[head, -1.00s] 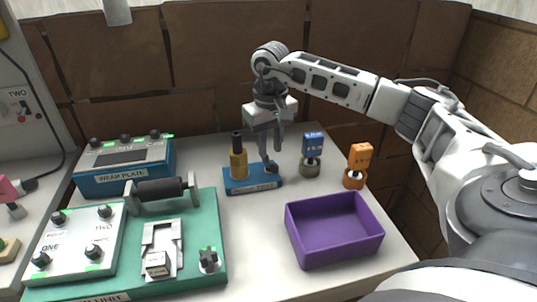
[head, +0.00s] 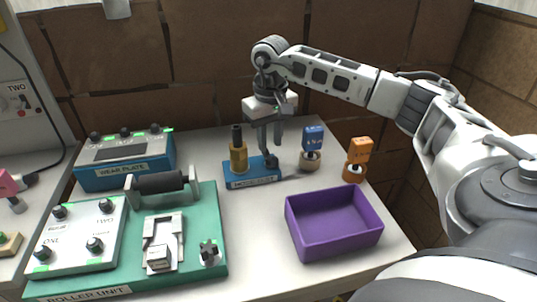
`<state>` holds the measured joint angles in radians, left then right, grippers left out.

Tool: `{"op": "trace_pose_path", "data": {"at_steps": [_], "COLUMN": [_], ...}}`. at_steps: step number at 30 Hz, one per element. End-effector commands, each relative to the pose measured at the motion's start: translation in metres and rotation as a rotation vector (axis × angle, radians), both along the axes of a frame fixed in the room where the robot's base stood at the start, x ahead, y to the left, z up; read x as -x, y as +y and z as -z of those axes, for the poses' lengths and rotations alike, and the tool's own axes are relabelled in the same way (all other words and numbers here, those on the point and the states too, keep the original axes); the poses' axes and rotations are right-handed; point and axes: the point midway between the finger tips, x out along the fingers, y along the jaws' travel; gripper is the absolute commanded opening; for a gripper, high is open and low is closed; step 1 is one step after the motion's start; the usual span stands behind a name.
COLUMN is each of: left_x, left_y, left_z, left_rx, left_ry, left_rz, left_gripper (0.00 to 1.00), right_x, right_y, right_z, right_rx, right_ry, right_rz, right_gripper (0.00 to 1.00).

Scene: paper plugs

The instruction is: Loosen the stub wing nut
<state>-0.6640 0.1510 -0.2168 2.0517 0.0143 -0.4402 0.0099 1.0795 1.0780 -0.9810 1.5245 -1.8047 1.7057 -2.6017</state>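A small blue base (head: 252,182) with a white label strip stands at the back middle of the table. On its left part stands a yellow cylinder (head: 238,160) with a black top. On its right part is a dark grey stub piece (head: 271,161), which I take to be the stub wing nut. My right gripper (head: 270,149) points straight down with its fingertips at the top of this piece. The fingers partly hide it and nearly overlap in this view, so I cannot tell if they grip it. My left gripper is not in view.
A purple open tray (head: 292,226) stands front right. Blue-tagged (head: 312,138) and orange-tagged (head: 360,150) plugs stand behind it. A green roller unit (head: 205,205) with a black roller (head: 160,183) fills the front left. A blue wear plate box (head: 122,180) stands behind it.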

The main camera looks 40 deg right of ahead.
Motion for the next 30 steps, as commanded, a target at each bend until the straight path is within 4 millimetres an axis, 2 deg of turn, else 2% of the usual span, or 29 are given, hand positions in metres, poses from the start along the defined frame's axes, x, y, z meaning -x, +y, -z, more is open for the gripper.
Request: {"op": "trace_pose_path", "data": {"at_steps": [15,25,26,28,30], "left_x": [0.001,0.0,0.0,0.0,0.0], "left_y": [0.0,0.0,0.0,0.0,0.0], "left_z": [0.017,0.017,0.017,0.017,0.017], "left_rx": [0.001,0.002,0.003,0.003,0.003], "left_ry": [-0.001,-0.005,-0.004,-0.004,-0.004], "left_rz": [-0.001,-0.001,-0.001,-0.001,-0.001], "left_gripper": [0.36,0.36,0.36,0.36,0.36], "right_x": [0.0,0.0,0.0,0.0,0.0], "right_y": [0.0,0.0,0.0,0.0,0.0], "right_z": [0.029,0.031,0.031,0.031,0.031], "right_rx": [0.0,0.0,0.0,0.0,0.0], "right_ry": [0.001,0.0,0.0,0.0,0.0], "right_rz": [0.0,0.0,0.0,0.0,0.0], "right_gripper": [0.27,0.27,0.22,0.02,0.0]}}
